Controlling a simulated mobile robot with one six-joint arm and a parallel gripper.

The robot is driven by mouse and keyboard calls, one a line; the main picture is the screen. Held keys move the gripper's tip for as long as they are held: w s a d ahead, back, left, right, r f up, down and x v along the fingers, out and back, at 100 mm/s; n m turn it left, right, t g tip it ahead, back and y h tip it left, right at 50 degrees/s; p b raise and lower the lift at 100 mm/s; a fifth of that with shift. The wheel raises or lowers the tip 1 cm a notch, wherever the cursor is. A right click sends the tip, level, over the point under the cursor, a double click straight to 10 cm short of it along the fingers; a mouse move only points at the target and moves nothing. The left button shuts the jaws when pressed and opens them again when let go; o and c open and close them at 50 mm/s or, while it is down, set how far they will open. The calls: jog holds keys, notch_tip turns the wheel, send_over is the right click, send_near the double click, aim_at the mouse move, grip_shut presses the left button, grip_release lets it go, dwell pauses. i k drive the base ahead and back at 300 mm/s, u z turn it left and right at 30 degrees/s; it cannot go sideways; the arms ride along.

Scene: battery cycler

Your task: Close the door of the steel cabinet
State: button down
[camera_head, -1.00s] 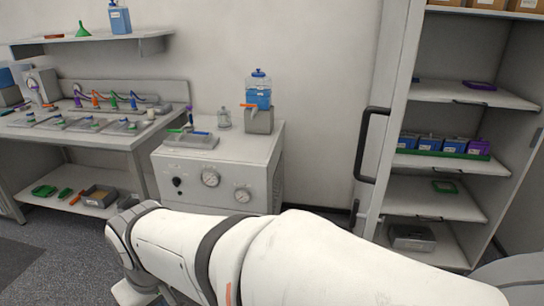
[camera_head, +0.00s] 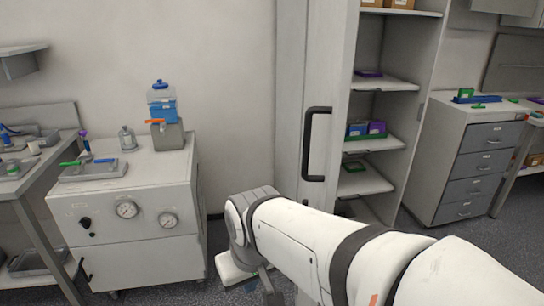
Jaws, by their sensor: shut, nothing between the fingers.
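The steel cabinet (camera_head: 431,60) stands right of centre with its shelves exposed. Its door (camera_head: 341,100) is open and stands at the left of the opening, seen at a steep angle. The black door handle (camera_head: 308,145) is an upright bar on the door's left-facing side. My white arm reaches in from the lower right, and its bend lies below and left of the handle, in front of the lower part of the door. The arm hides the foot of the door and the lower cabinet. My gripper's fingertips cannot be made out at the bottom edge.
A pale bench unit (camera_head: 130,235) with gauges stands at the left, bearing a blue-filled bottle (camera_head: 162,108). A grey drawer cabinet (camera_head: 470,165) stands to the right of the steel cabinet. Boxes and trays lie on its shelves. Some dark floor shows between the bench unit and my arm.

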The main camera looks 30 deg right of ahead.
aim_at(332, 25)
jog(key=z, duration=1.5)
jog(key=k, duration=1.1)
jog(key=u, duration=0.35)
jog(key=i, duration=1.05)
jog(key=u, duration=0.05)
